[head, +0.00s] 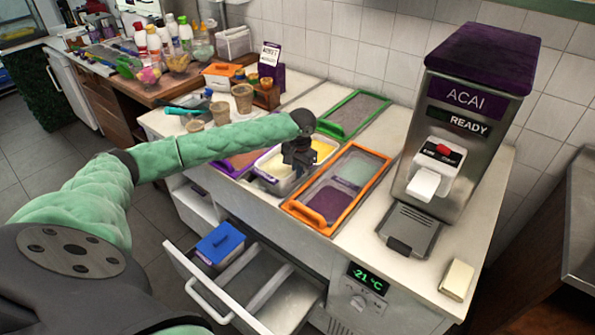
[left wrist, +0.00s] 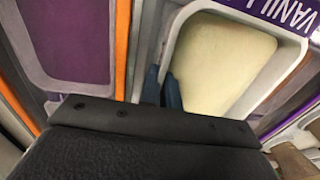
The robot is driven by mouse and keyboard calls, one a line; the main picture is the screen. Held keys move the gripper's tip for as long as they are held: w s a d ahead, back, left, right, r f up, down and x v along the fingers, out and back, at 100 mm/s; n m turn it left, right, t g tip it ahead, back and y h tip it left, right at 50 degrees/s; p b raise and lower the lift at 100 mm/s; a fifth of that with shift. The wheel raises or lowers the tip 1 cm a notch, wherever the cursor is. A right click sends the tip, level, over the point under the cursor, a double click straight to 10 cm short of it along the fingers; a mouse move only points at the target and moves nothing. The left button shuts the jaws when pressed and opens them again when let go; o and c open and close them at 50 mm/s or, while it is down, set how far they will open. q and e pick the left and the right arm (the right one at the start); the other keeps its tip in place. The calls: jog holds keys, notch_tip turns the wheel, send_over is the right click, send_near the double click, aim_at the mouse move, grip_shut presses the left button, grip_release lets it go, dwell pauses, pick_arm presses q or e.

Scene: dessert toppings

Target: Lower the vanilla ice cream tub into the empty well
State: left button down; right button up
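The vanilla ice cream tub (head: 276,183) is a pale container of cream-yellow ice cream in the counter's row of wells in the head view. In the left wrist view the tub (left wrist: 203,8) shows a purple label reading "VANILL". My left gripper (head: 298,160) points down at the tub; its fingers (left wrist: 162,90) are close together, one on each side of the tub's wall. They look shut on that wall. A purple-edged frame shows around the tub's left side. The tub's underside and the well are hidden, so I cannot tell how deep it sits. My right gripper is out of view.
An orange-framed well (head: 343,222) is close on the right, a green-framed one (head: 341,129) behind. The acai machine (head: 460,120) stands further right. Below, an open drawer (head: 262,290) holds a blue-lidded tub (head: 220,243). Paper cups (head: 243,98) stand behind my left arm.

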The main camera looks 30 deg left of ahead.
aim_at(297, 185)
pick_arm(q)
jog(key=shift+f, duration=0.2)
jog(key=shift+f+b, duration=0.1)
jog(key=shift+b, duration=0.2)
jog(key=shift+f, duration=2.95)
jog(key=c, duration=1.6)
grip_release()
jog(key=shift+c, duration=0.2)
jog(key=shift+o, duration=0.4)
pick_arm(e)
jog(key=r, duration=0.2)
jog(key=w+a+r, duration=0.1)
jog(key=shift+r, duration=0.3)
pick_arm(q)
jog(key=shift+f, duration=0.1)
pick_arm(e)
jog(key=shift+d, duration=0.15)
